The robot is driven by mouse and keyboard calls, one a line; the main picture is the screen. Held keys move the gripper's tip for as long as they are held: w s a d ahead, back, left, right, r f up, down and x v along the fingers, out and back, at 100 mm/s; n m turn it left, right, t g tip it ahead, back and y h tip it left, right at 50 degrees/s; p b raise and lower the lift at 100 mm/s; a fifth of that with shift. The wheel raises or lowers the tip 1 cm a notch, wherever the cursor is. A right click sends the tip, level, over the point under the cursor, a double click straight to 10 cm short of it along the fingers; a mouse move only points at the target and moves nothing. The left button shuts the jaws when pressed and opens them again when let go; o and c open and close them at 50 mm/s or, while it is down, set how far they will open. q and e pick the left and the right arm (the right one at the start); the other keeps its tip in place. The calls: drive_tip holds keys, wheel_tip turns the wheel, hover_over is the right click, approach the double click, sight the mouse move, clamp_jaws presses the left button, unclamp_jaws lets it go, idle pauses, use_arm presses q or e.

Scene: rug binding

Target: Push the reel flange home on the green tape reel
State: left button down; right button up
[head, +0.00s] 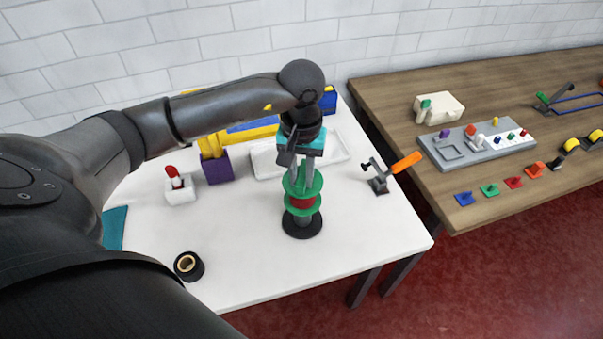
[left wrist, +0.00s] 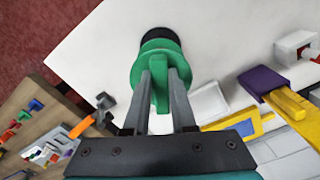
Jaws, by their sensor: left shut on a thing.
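The green tape reel (head: 302,208) stands upright on a round black base (head: 301,227) near the middle of the white table. Red tape shows around its core. The green reel flange (head: 292,186) is on top; it also shows as a disc in the left wrist view (left wrist: 141,70). My left gripper (head: 304,172) points down over the reel. Its fingers (left wrist: 162,80) are shut on the flange's upright green grip. The flange lies over the reel, roughly in line with it. I cannot tell whether it is fully seated. My right gripper is not in view.
A black roll (head: 188,266) lies at the front left. An orange-handled clamp (head: 378,182) stands right of the reel. A purple block (head: 216,168), a red-knobbed white box (head: 180,189) and white trays (head: 265,160) are behind. A wooden bench (head: 480,85) stands right.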

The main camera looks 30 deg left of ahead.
sight(301, 178)
use_arm(q)
drive_tip(key=shift+b, duration=0.8)
idle(1.8)
drive_tip(key=shift+f+b, duration=0.7)
drive_tip(key=shift+b, duration=0.15)
drive_tip(key=c, duration=0.7)
unclamp_jaws()
drive_tip(key=shift+o, duration=0.2)
wheel_tip(301, 178, up, 15)
drive_tip(key=shift+r, duration=0.15)
